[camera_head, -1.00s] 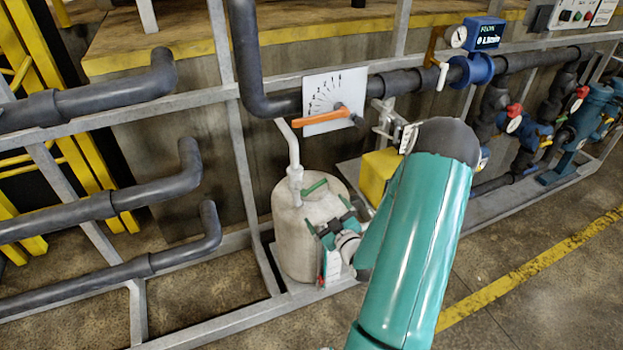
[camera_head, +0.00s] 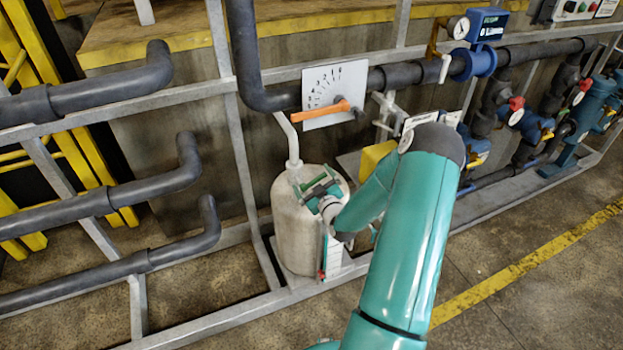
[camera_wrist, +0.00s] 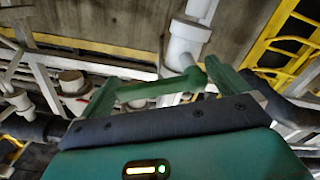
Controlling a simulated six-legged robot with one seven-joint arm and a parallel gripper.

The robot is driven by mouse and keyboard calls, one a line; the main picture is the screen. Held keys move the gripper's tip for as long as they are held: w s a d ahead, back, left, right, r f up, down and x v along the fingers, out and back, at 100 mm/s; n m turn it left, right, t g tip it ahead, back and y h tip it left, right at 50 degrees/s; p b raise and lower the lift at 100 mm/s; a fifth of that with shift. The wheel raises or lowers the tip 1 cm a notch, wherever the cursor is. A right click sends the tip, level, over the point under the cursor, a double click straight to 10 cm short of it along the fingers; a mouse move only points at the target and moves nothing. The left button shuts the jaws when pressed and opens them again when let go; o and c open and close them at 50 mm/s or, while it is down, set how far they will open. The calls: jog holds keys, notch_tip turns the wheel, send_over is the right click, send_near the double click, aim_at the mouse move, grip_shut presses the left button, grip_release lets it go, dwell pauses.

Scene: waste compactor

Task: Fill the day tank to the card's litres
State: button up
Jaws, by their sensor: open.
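The day tank (camera_head: 297,245) is a pale upright cylinder on the rack's lower rail. A white inlet pipe (camera_head: 292,142) enters its top and also shows in the wrist view (camera_wrist: 187,42). A white strip with a red mark (camera_head: 333,256) is on its front right. Above, an orange lever (camera_head: 318,110) crosses a white dial plate (camera_head: 323,82). My gripper (camera_head: 308,183) is open over the tank's top, right beside the inlet pipe. In the wrist view a green bar (camera_wrist: 160,89) spans between the fingers; I cannot tell whether they touch it.
A blue flow meter (camera_head: 487,24) with a lit display and a round gauge (camera_head: 458,28) sit on the upper pipe. A yellow box (camera_head: 376,157) is behind my arm. Grey pipes (camera_head: 120,203) jut out at left. Open floor (camera_head: 540,290) lies front right.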

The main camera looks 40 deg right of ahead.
jog(key=shift+w+d, duration=0.15)
jog(key=shift+w, duration=0.5)
jog(key=shift+c, duration=0.2)
jog(key=c, duration=1.1)
jog(key=shift+s+d+f+m, duration=0.1)
jog(key=shift+f+m, duration=0.15)
jog(key=shift+m, duration=0.6)
jog(key=shift+w+d+f+m, duration=0.1)
jog(key=shift+f+m, duration=0.15)
jog(key=shift+m, duration=0.55)
jog(key=shift+s+f+m, duration=0.1)
jog(key=shift+f+m, duration=0.15)
jog(key=shift+m, duration=0.6)
jog(key=o, duration=1.1)
jog(key=shift+o, duration=0.2)
